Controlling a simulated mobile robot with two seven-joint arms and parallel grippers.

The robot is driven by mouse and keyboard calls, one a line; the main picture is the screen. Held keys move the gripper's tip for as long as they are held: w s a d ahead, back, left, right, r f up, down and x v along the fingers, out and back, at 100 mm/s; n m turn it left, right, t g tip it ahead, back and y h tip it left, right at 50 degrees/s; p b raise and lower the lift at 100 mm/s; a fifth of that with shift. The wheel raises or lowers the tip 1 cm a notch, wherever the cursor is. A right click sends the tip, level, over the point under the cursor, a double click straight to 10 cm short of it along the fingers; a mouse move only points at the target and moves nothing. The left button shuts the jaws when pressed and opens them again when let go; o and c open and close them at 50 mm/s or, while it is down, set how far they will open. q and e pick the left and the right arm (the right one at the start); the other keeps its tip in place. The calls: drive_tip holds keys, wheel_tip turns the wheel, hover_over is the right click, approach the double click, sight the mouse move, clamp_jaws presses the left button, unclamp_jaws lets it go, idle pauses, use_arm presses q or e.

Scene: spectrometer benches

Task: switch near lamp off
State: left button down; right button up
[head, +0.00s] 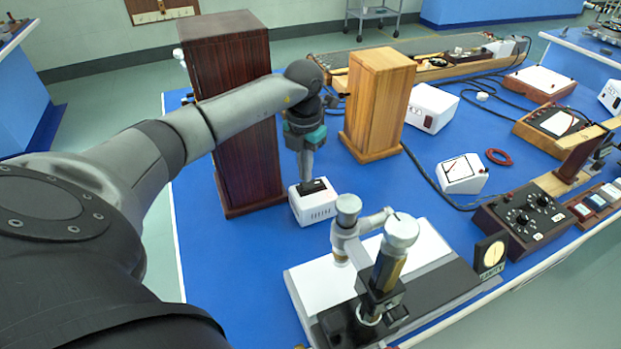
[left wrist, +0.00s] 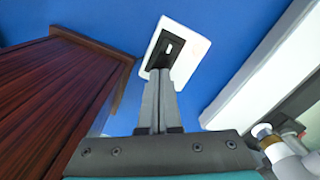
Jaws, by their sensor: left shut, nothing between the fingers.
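A small white box (head: 318,209) with a black top plate stands on the blue bench, beside the tall dark wooden housing (head: 235,120). My left gripper (head: 306,181) points down at the box's black top, its fingers shut and empty. In the left wrist view the fingertips (left wrist: 161,72) overlap the near part of the black plate (left wrist: 168,48) on the white box (left wrist: 190,60). A small light switch mark shows just beyond them. I cannot tell whether the tips touch the plate. No lit lamp is visible, and my right gripper is out of view.
A lighter wooden housing (head: 378,105) stands right of my left gripper. In front is an instrument with a white plate (head: 435,240) and upright metal posts. Meters, a white box (head: 431,108) and a dark control box (head: 522,216) with knobs occupy the right. Blue bench is bare at front left.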

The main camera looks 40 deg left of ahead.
sight(306, 185)
use_arm(q)
drive_tip(key=shift+f+b, duration=0.7)
drive_tip(key=shift+f, duration=0.35)
idle(0.7)
drive_tip(key=shift+r, duration=0.15)
wheel_tip(306, 185, up, 7)
drive_tip(key=p, duration=0.6)
idle(0.6)
